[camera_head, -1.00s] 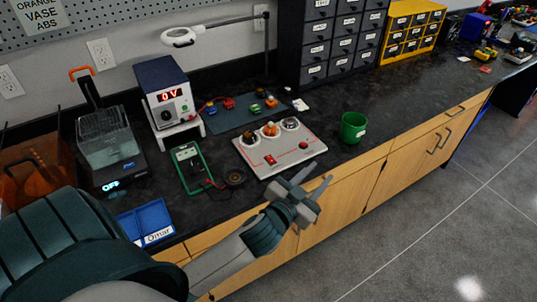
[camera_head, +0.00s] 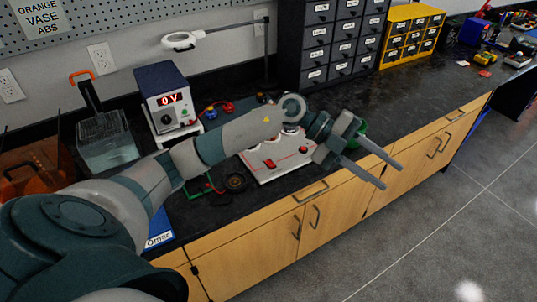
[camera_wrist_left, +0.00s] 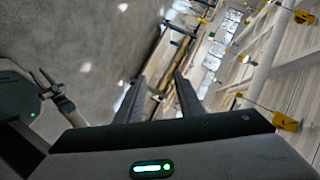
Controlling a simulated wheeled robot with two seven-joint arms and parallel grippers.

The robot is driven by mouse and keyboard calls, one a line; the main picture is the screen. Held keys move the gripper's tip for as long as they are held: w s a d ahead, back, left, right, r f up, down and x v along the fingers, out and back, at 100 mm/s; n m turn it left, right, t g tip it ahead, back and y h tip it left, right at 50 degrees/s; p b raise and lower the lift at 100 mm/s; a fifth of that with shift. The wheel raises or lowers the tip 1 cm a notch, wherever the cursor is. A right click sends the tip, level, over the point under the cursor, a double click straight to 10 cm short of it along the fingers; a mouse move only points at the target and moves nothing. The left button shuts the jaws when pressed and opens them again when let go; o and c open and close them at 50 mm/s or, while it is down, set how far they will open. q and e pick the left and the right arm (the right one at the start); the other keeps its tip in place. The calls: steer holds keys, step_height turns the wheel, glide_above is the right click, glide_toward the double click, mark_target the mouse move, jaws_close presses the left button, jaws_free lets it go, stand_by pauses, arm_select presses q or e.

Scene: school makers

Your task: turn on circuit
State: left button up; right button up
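The white circuit panel (camera_head: 262,172) lies on the black counter. Red parts show on it, and my left arm hides much of its back part. The power supply (camera_head: 168,98), dark blue and white, stands behind it on the left and its display reads 0 V. My left gripper (camera_head: 391,176) is to the right of the panel, past the counter's front edge, with its two fingers apart and nothing between them. The left wrist view shows these fingers (camera_wrist_left: 158,100) apart too. A grey arm part at that view's left edge may be my right arm; its fingers are unclear.
A green cup (camera_head: 360,133) is mostly hidden behind my left gripper. Dark drawers (camera_head: 330,45) and yellow drawers (camera_head: 410,38) stand at the back. A lamp (camera_head: 182,40) reaches over the counter.

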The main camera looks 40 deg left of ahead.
arm_select(q)
steer(key=w+a+f+y, duration=0.2)
steer(key=a+f+y, duration=0.15)
steer(key=a, duration=0.45)
step_height(320, 180, up, 4)
steer(key=n+g+y, duration=0.2)
steer(key=n+y, duration=0.4)
steer(key=y, duration=0.5)
glide_above(269, 161)
steer(key=shift+s+a+r+h, duration=0.1)
steer(key=shift+h, duration=0.15)
